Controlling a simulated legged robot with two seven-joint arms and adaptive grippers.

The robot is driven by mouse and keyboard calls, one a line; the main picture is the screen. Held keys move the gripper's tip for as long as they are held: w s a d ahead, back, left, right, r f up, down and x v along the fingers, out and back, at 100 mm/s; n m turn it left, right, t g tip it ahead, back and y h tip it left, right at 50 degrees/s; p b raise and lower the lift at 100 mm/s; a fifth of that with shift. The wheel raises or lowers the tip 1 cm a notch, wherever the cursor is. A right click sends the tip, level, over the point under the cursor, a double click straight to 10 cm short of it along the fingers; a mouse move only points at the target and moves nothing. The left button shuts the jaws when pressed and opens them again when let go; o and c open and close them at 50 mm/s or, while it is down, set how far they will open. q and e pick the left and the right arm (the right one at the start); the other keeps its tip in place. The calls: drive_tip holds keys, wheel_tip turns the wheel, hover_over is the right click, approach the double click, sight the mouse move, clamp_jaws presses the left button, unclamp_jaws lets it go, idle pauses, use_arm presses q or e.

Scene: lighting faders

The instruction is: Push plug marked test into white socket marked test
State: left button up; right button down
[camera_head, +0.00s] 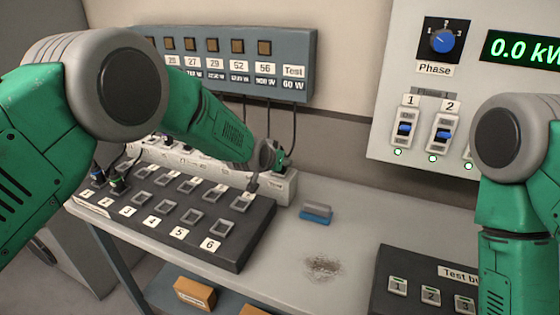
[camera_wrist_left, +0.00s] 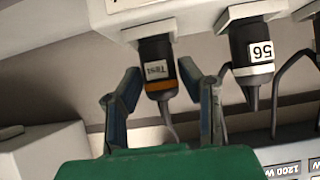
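The plug marked Test (camera_wrist_left: 157,70) is dark with an orange band and a cable. In the left wrist view its end meets the underside of a white socket block (camera_wrist_left: 145,12); I cannot tell how deep it sits. In the head view my left gripper (camera_head: 270,158) is at the right end of the white socket strip (camera_head: 283,186), where the plug is mostly hidden. The socket's mark is not readable. My right gripper is out of view; only its arm shows at the right.
A plug marked 56 (camera_wrist_left: 250,50) sits in the neighbouring socket. A dark switch box (camera_head: 190,222) stands before the strip. A blue-grey object (camera_head: 316,213) lies on the table (camera_head: 345,240). A test button box (camera_head: 425,280) is at the front right. Cables hang from the wall panel (camera_head: 290,50).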

use_arm(q)
drive_tip(key=o, duration=0.3)
drive_tip(key=shift+f, duration=0.15)
